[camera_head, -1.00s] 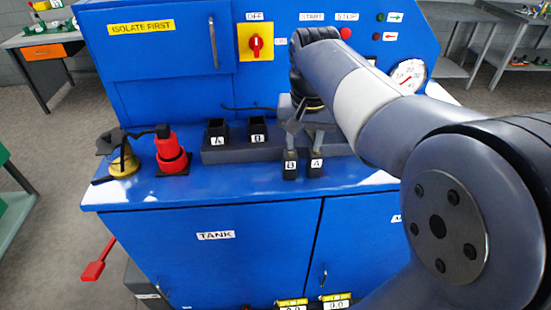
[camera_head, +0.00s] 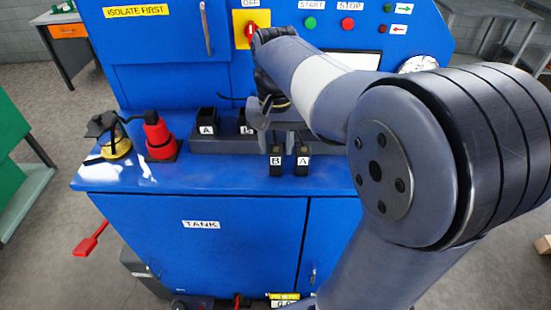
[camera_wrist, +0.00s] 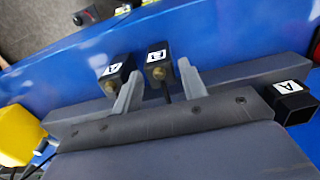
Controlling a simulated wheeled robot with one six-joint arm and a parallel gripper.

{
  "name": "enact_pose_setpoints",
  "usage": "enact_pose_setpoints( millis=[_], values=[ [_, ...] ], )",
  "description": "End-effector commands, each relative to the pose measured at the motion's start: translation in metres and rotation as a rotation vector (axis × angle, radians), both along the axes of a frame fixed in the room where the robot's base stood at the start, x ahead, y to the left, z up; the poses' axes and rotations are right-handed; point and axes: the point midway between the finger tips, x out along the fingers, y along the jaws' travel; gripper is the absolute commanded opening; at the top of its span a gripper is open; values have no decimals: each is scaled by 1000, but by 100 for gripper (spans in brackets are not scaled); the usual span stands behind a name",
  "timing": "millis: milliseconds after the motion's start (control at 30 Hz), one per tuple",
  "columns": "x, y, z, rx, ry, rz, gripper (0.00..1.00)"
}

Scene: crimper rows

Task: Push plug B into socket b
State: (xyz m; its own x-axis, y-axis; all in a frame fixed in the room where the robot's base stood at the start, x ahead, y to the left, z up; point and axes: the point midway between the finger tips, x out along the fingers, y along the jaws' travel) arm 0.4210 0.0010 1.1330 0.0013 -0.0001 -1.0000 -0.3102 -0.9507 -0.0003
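Plug B (camera_head: 276,161) is a small black block with a white letter label, standing at the front of the console ledge. Plug A (camera_head: 303,161) stands just right of it. Socket b (camera_head: 244,125) and socket A (camera_head: 207,124) are black open-topped boxes on a dark block, left of the plugs. My gripper (camera_head: 275,139) is above and behind plug B, partly hiding socket b's label. In the wrist view, my gripper (camera_wrist: 158,72) is open, with plug B (camera_wrist: 155,66) between its fingertips and gaps visible. One finger lies between plug B and plug A (camera_wrist: 112,82).
A red connector (camera_head: 158,138) and a yellow-based connector (camera_head: 115,143) stand on the blue ledge to the left. The panel behind carries a red rotary switch (camera_head: 251,30) and buttons. The ledge front (camera_head: 210,178) is clear.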

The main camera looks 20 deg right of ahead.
Motion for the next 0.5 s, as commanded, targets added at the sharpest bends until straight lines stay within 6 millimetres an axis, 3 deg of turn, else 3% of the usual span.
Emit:
enact_pose_setpoints(
  millis=[233, 500],
  values=[
    [2, -1, -37, 0, 4, 0, 40],
    [2, -1, -45, 0, 1, 0, 40]
  ],
)
